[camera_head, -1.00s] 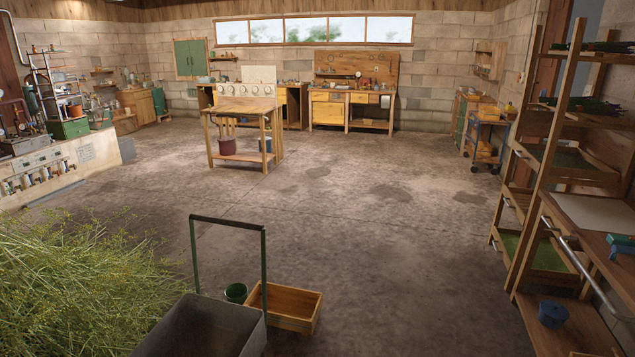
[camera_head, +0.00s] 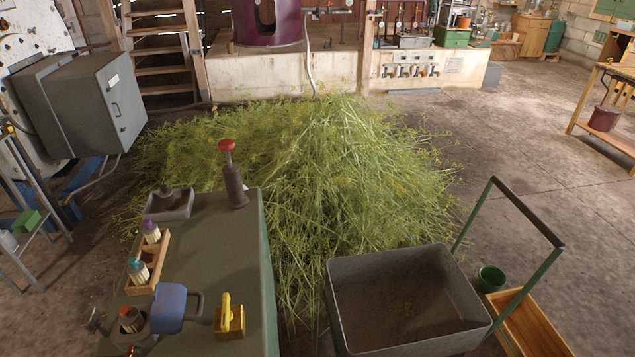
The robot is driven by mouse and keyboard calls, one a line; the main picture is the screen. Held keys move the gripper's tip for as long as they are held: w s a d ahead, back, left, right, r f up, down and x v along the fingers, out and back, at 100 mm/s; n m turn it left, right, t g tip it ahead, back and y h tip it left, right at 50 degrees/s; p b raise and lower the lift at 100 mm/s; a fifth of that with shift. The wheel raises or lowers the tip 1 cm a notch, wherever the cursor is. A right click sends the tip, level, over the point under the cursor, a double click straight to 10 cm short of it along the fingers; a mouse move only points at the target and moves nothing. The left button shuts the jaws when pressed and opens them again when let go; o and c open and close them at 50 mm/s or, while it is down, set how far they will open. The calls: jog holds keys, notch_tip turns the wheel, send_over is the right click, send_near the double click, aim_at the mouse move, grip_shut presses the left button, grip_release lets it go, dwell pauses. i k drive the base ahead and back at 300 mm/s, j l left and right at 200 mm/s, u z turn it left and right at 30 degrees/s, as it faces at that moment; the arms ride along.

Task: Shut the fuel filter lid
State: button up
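I cannot say for sure which thing is the fuel filter. On the green-grey bench top (camera_head: 215,260) at the lower left stands a round metal part with a brown-orange top (camera_head: 130,319). A blue block-like piece (camera_head: 169,308) with a dark loop is just right of it; I cannot tell whether it is a lid. A dark cylinder with a red knob (camera_head: 233,175) stands upright at the bench's far end. My gripper is not in view.
A wooden holder (camera_head: 147,262) with bottles, a grey tray (camera_head: 168,204) and a yellow-handled block (camera_head: 229,318) are on the bench. A large herb heap (camera_head: 330,170) lies behind it. A grey cart (camera_head: 405,310) stands right of it. Open floor (camera_head: 520,150) lies at the right.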

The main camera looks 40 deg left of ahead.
aim_at(168, 316)
jog(key=i+u, duration=0.15)
jog(key=u, duration=0.3)
jog(key=i+u, duration=0.1)
jog(key=u, duration=0.35)
jog(key=i+u, duration=0.15)
jog(key=u, duration=0.3)
jog(key=i+l+u, duration=0.1)
jog(key=u, duration=1.75)
jog(key=i+j+u, duration=0.1)
jog(key=i+j, duration=0.2)
jog(key=i, duration=0.05)
